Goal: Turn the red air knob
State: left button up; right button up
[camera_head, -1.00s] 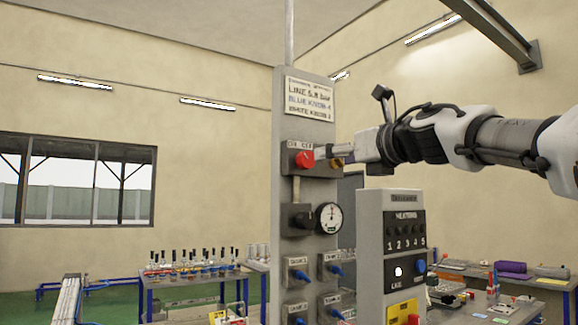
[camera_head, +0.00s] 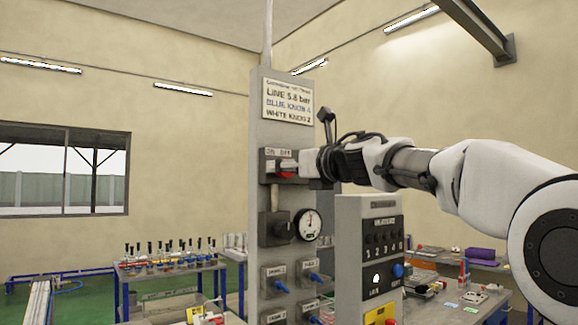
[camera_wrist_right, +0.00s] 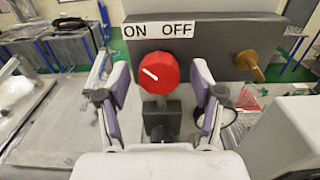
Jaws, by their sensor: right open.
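The red air knob (camera_wrist_right: 159,72) sits on a grey box under an ON OFF label (camera_wrist_right: 158,30). Its white mark points up and left, towards ON. My right gripper (camera_wrist_right: 159,85) is open, with one finger on each side of the knob; I cannot tell whether they touch it. In the head view the red knob (camera_head: 287,174) is partly hidden by my right gripper (camera_head: 290,166), which reaches in from the right. My left gripper is not in view.
A brass knob (camera_wrist_right: 257,65) sits right of the red one. Below on the grey panel (camera_head: 259,110) are a pressure gauge (camera_head: 308,225) and several blue knobs. A grey heating control box (camera_head: 350,240) stands close below my right arm.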

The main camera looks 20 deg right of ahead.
jog(key=shift+s, duration=0.1)
jog(key=c, duration=1.2)
jog(key=shift+o, duration=0.3)
jog(key=m+p, duration=1.1)
jog(key=m, duration=0.7)
jog(key=shift+d, duration=0.1)
jog(key=shift+r, duration=0.1)
